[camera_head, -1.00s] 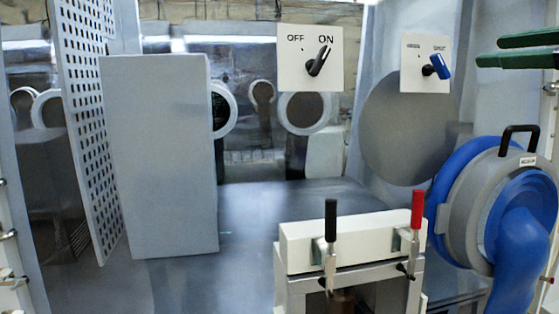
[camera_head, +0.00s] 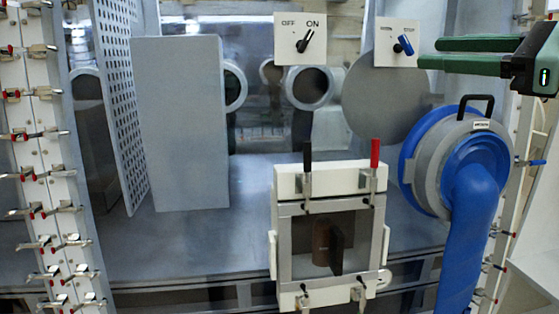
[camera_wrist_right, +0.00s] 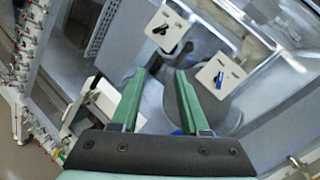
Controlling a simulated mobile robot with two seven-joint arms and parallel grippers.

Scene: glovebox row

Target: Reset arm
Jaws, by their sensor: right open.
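My right gripper (camera_head: 428,53) comes in from the right edge at the top right of the head view. Its two green fingers are parallel and apart, with nothing between them. In the right wrist view the same open gripper (camera_wrist_right: 159,72) points at two switch plates. The OFF/ON switch plate (camera_head: 300,39) has a black knob turned toward ON. The other switch plate (camera_head: 397,43) has a blue knob and stands just left of the fingertips in the head view; I cannot tell the gap in depth. My left gripper is not in view.
A white framed box (camera_head: 283,240) with one black and one red clamp handle stands front centre. A round grey port (camera_head: 428,168) with a blue sleeve (camera_head: 468,230) is right of it. A grey panel (camera_head: 181,120) stands left. Clamp-lined posts (camera_head: 45,170) flank the enclosure.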

